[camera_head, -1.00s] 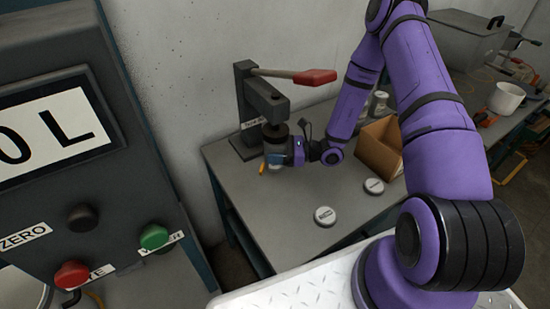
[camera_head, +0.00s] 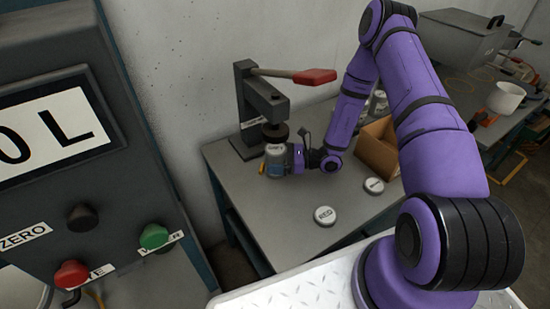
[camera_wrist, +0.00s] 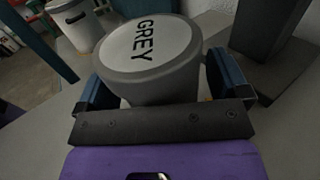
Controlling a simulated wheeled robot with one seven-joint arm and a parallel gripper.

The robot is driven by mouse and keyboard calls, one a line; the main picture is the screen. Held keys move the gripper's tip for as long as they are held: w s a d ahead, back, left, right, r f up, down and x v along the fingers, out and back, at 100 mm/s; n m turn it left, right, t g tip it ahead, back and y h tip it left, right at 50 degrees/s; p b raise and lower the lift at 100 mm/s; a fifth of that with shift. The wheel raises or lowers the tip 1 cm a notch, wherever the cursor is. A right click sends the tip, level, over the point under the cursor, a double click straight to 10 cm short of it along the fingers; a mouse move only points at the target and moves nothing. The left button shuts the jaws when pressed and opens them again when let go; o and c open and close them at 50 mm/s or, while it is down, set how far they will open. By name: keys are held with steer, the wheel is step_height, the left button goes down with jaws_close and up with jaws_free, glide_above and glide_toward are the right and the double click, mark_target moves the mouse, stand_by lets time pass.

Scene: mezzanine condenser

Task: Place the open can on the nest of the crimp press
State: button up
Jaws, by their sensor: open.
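The crimp press (camera_head: 268,100) is dark, with a red-gripped lever, and stands at the back left of the bench. A grey can (camera_head: 276,151) is under its round dark head. In the wrist view the can (camera_wrist: 148,85) shows a pale round face marked GREY. I see no open mouth from here. My gripper (camera_head: 276,166) is open at the can, reaching in from the right. In the wrist view its blue fingers stand on either side of the can. The nest is hidden by the can and gripper, so I cannot tell whether the can rests on it.
A round lid marked RED (camera_head: 324,215) and another round lid (camera_head: 373,186) lie on the grey bench (camera_head: 270,212). A cardboard box (camera_head: 379,148) and several cans are behind my arm. A button panel (camera_head: 85,190) stands at the left. The bench front is mostly clear.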

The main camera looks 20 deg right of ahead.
steer(key=shift+d+r, duration=0.15)
steer(key=shift+v, duration=3.6)
